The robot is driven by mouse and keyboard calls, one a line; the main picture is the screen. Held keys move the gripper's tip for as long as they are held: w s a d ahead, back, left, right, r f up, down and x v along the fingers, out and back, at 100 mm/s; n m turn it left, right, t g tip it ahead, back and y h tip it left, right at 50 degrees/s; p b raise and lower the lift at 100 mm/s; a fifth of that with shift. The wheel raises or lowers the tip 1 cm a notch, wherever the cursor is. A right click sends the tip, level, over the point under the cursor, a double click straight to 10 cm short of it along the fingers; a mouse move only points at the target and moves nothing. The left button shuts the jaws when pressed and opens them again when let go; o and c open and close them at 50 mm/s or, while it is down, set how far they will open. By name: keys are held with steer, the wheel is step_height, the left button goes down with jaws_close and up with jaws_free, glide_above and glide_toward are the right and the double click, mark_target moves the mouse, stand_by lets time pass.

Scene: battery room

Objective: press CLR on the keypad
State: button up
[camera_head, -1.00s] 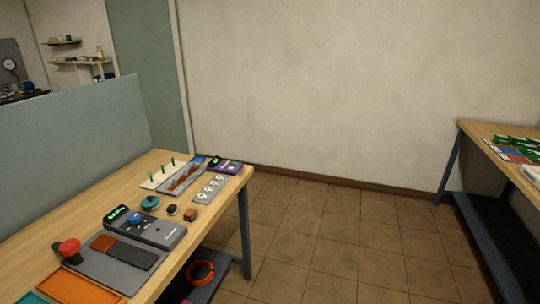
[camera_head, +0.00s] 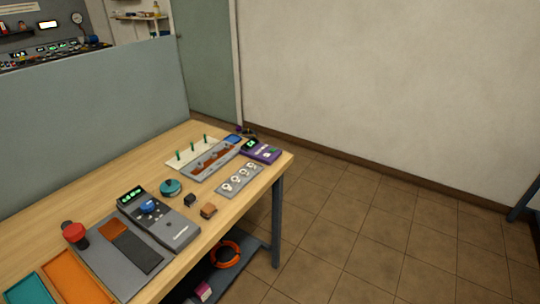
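I cannot make out a keypad or a CLR key for certain in the head view. A grey device (camera_head: 172,229) with a green lit display and a blue knob lies on the wooden table; any lettering on it is too small to read. A purple device (camera_head: 261,152) with a small green display sits at the table's far right corner. A distant console (camera_head: 55,53) with small lit parts shows at the upper left, behind the partition; its details are too small to tell. My gripper is not in view.
The wooden table (camera_head: 110,187) fills the lower left, with a grey-green partition (camera_head: 85,115) behind it. Orange (camera_head: 72,276) and teal (camera_head: 30,291) trays lie at its near end. Tiled floor (camera_head: 370,240) to the right is clear. A plain wall (camera_head: 390,80) stands behind.

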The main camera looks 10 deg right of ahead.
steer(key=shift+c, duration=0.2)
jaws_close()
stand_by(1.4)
